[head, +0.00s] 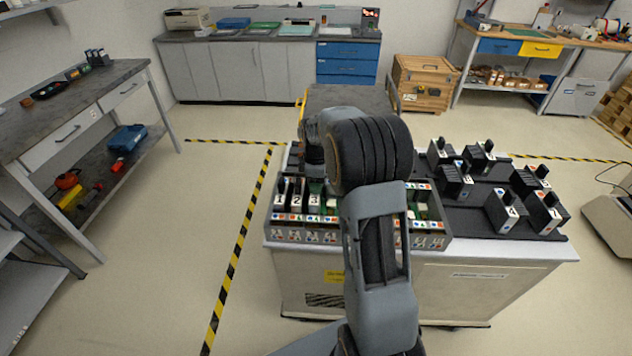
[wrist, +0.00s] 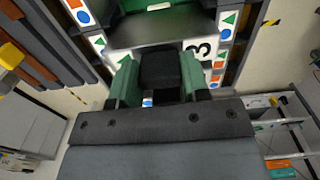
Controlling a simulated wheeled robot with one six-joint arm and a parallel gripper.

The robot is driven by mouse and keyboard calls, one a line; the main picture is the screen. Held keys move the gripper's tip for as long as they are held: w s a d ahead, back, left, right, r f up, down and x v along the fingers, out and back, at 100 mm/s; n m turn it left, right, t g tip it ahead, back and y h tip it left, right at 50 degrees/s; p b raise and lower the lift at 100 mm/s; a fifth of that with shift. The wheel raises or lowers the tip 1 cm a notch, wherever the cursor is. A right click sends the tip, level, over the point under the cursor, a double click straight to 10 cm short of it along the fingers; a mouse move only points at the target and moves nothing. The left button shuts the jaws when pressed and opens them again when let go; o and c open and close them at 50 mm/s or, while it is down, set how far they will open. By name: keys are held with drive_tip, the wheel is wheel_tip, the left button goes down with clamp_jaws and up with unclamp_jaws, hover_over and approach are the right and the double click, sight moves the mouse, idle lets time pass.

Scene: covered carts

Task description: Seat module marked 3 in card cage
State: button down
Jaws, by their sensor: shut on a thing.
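The card cage (head: 345,236) is an open grey box on the left part of the cart top. The module marked 3 (head: 314,203) stands upright at the cage, right of modules marked 1 (head: 281,196) and 2 (head: 297,200). In the wrist view its white face with the 3 (wrist: 203,48) shows between columns of coloured shape marks. My gripper (wrist: 160,76) has green fingertips, shut on the module's black handle. In the head view my arm hides much of the gripper and the cage's middle. I cannot tell how deep module 3 sits.
A black tray (head: 475,203) on the cart's right holds several loose black-and-white modules. Neighbouring modules stand close left of module 3. The cart (head: 460,285) stands on open floor with striped tape (head: 240,245) to its left. A workbench (head: 75,105) is further left.

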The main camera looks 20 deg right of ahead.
drive_tip(key=shift+f, duration=0.15)
drive_tip(key=c, duration=0.5)
unclamp_jaws()
wheel_tip(320, 180, up, 14)
drive_tip(key=shift+f, duration=0.1)
idle(0.4)
